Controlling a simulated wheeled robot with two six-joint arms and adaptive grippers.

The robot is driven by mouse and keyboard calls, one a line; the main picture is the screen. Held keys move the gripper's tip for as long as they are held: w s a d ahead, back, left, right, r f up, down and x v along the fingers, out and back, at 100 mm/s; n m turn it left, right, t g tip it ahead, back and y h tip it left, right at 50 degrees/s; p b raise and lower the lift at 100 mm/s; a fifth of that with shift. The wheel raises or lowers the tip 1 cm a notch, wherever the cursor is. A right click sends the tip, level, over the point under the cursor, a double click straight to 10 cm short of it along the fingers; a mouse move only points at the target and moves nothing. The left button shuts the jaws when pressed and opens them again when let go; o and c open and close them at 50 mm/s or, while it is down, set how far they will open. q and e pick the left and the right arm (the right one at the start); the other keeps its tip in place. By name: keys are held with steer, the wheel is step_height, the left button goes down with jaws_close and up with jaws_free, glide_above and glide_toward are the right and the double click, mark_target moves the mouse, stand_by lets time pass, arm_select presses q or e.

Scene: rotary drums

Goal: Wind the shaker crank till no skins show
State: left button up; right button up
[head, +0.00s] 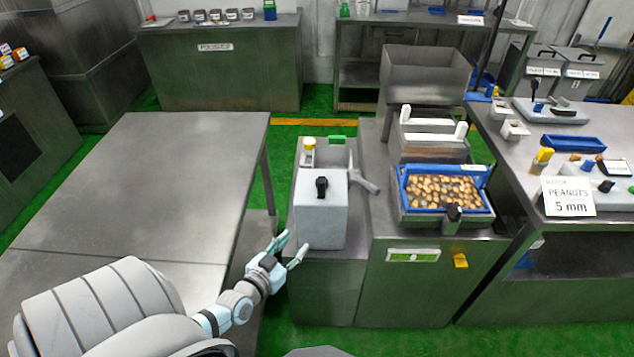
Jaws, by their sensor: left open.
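The shaker tray (404,199) is blue-rimmed and filled with brown and pale nuts; I cannot tell skins from kernels at this size. A black knob (454,212) sits at its front edge. A grey lever (364,182), which may be the crank, sticks out beside a light grey box (321,218). My left gripper (294,246) is open and empty, just left of the box's lower part and apart from the lever. My right gripper is out of view.
A bare steel table (150,190) fills the left. A hopper (427,75) stands behind the tray. The right bench holds a peanuts 5 mm sign (568,197) and a blue tray (574,143). A yellow knob (460,261) is on the machine's front. Green floor shows between the benches.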

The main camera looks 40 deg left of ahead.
mark_target(319, 188)
arm_select(q)
steer(key=w+r+t, duration=0.3)
steer(key=r, duration=0.5)
steer(key=shift+n+y, duration=0.3)
steer(key=shift+n, duration=0.1)
steer(key=w+a+b, duration=0.1)
steer(key=w, duration=0.3)
steer(key=w+a+b, duration=0.1)
steer(key=w+b, duration=0.1)
steer(key=w, duration=0.2)
steer(key=w+a+b, duration=0.1)
steer(key=w+b, duration=0.1)
steer(key=w, duration=0.2)
steer(key=shift+w+a, duration=0.1)
steer(key=shift+w, duration=0.3)
steer(key=shift+w+r, duration=0.2)
steer(key=shift+w, duration=0.1)
steer(key=shift+a, duration=0.1)
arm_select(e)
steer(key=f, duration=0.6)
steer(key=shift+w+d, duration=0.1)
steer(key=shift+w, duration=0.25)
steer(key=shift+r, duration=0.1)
arm_select(q)
jaws_close()
